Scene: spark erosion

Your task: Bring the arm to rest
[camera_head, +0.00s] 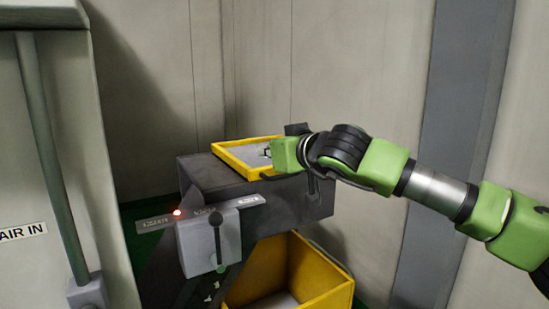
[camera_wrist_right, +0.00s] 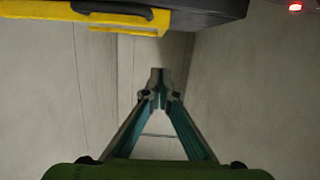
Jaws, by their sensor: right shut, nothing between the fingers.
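My right arm (camera_head: 432,187), green with dark joints and a silver link, reaches in from the right in the head view. Its right gripper (camera_head: 267,153) is over the yellow-rimmed tray top of a dark grey machine. The wrist view shows the right gripper (camera_wrist_right: 158,84) shut, its fingertips together with nothing between them. Beyond the fingers is plain wall, and they look clear of the machine. My left gripper is in neither view.
The dark machine (camera_head: 290,205) carries the yellow-rimmed tray (camera_head: 232,160), a grey lever box (camera_head: 198,245) and a lit red lamp (camera_head: 177,212). A yellow bin (camera_head: 325,292) stands below. A grey cabinet (camera_head: 40,130) with a pipe is at left. Wall space above the machine is free.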

